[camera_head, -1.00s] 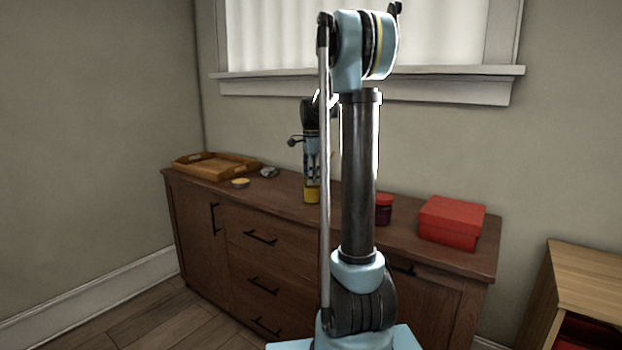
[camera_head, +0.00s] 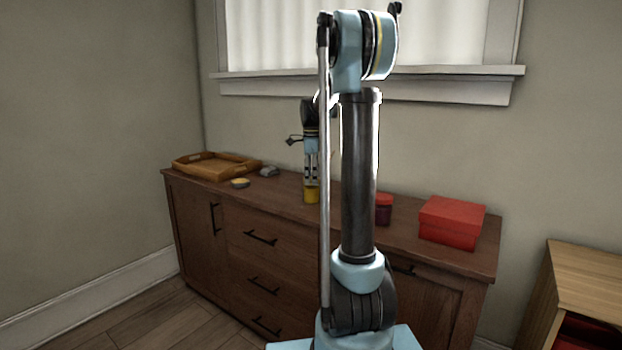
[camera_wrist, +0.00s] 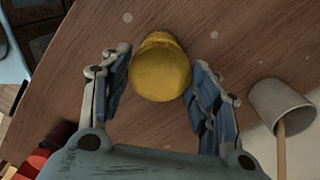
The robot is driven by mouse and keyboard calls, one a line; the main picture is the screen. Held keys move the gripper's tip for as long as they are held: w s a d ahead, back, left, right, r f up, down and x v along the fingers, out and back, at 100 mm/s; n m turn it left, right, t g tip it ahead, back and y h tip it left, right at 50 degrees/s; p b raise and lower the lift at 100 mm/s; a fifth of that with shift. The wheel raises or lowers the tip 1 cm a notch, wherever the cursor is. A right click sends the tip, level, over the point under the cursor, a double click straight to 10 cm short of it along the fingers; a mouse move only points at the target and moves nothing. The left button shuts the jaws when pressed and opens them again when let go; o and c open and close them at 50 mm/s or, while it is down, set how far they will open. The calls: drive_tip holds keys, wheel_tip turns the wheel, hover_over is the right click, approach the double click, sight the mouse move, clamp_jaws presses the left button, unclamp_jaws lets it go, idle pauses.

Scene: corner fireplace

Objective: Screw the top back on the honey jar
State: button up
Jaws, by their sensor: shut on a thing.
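The honey jar shows as a yellow thing (camera_head: 311,195) upright on the dark wooden sideboard (camera_head: 205,190), below my gripper. In the wrist view its round yellow top (camera_wrist: 160,75) lies between my fingers, with a little more yellow visible past its far edge. My gripper (camera_wrist: 161,88) points down and is shut on this yellow top, one blue-padded finger on each side. It also shows in the head view (camera_head: 311,185). Whether the top sits fully down on the jar cannot be told. A small low yellowish disc (camera_head: 240,183) lies apart, to the left.
A wooden tray (camera_head: 190,172) and a small grey object (camera_head: 269,172) stand at the left. A dark red jar (camera_head: 383,209) and a red box (camera_head: 450,220) stand at the right. The wrist view shows a pale cup (camera_wrist: 278,103) with a stick, near my right finger.

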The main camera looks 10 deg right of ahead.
drive_tip(key=shift+m, duration=2.7)
drive_tip(key=o, duration=1.2)
drive_tip(key=shift+r, duration=2.95)
